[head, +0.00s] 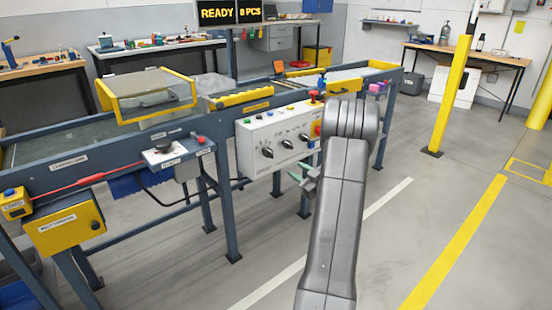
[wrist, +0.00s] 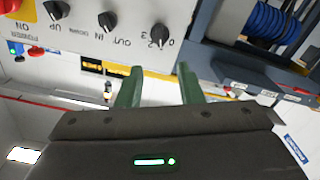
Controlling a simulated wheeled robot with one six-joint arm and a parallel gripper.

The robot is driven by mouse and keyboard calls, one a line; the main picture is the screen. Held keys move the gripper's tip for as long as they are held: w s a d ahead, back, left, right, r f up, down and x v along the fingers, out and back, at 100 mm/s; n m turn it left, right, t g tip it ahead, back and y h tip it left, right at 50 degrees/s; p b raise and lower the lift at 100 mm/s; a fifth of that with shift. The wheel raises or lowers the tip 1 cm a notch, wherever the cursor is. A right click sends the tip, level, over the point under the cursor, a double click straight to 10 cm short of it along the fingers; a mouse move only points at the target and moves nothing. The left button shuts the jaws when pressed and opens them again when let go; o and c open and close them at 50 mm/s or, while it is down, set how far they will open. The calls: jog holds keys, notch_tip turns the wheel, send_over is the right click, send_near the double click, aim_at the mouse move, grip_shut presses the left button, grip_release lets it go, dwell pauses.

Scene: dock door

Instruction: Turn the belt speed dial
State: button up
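The white control box (head: 250,165) hangs on the side of the conveyor and carries several black knobs. The belt speed dial appears to be its leftmost knob (head: 268,153), the one with numbers around it. In the wrist view, which is upside down, this dial (wrist: 158,36) is at upper centre, its pointer tilted. My gripper (head: 300,174) is in front of the box, below and right of the dial in the head view. In the wrist view its green fingers (wrist: 159,68) are apart, with nothing between them, lined up with the dial but short of it.
Two other knobs, marked out/in (wrist: 107,21) and up/down (wrist: 54,10), sit beside the dial. A smaller panel with a black knob (head: 164,147) is left of the box. Conveyor legs (head: 228,215) stand below. The floor to the right is clear up to a yellow post (head: 448,98).

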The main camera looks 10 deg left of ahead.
aim_at(272, 155)
jog(key=b+x, duration=0.2)
jog(key=x, duration=1.1)
jog(key=shift+s, duration=0.1)
grip_shut()
